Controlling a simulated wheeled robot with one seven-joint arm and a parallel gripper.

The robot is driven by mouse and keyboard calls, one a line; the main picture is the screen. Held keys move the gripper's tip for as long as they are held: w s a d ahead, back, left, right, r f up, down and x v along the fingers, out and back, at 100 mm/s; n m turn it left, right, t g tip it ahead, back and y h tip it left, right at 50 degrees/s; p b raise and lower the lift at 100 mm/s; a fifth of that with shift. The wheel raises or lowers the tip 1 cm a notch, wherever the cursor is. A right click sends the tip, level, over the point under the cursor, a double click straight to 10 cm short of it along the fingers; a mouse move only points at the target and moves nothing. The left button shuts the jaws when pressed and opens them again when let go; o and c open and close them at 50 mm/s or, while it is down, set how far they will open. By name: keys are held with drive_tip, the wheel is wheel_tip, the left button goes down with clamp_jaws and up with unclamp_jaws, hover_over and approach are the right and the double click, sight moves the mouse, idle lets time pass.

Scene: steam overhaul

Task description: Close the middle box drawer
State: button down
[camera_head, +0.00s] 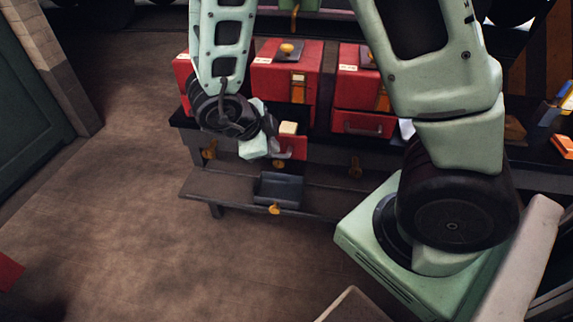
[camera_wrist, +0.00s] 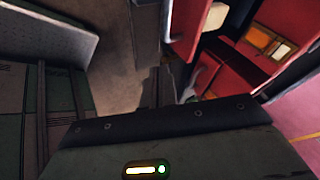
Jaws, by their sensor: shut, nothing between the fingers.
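The middle red box (camera_head: 284,82) stands on a dark bench. Its drawer (camera_head: 294,148) sticks out toward the front, with a cream block (camera_head: 289,128) showing at its top. My gripper (camera_head: 266,143) is at the left side of the open drawer, shut and empty, and partly covers it. In the wrist view the drawer (camera_wrist: 186,28) is a red panel at the top, with the cream block (camera_wrist: 215,16) to its right and the red box (camera_wrist: 238,62) beyond. My gripper's fingers (camera_wrist: 178,85) are below the drawer there. I cannot tell whether they touch it.
Another red box (camera_head: 353,88) with a handled drawer (camera_head: 363,123) stands to the right. A third red box (camera_head: 183,70) is partly hidden behind my arm. A low shelf (camera_head: 230,188) with a dark tray (camera_head: 279,190) runs in front.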

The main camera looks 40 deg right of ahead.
sight(305, 151)
drive_tip(key=shift+m+g, duration=0.5)
drive_tip(key=shift+m, duration=0.1)
drive_tip(key=b+x, duration=0.1)
drive_tip(key=x, duration=0.3)
drive_tip(key=d+b+x, duration=0.1)
drive_tip(key=x, duration=0.3)
drive_tip(key=r+b+x, duration=0.1)
drive_tip(key=b+x, duration=0.1)
drive_tip(key=x, duration=0.2)
drive_tip(key=shift+w+d+r, duration=0.1)
drive_tip(key=shift+d, duration=0.25)
drive_tip(key=shift+w+d, duration=0.45)
drive_tip(key=shift+d, duration=0.05)
drive_tip(key=shift+w+d+r+p, duration=0.15)
drive_tip(key=shift+w+d+p, duration=0.15)
drive_tip(key=shift+d, duration=0.2)
drive_tip(key=w+d+p, duration=0.2)
drive_tip(key=w+d, duration=0.1)
drive_tip(key=w+d+p, duration=0.3)
drive_tip(key=d, duration=0.1)
drive_tip(key=w+d+p, duration=0.3)
drive_tip(key=d, duration=0.1)
drive_tip(key=shift+s, duration=0.1)
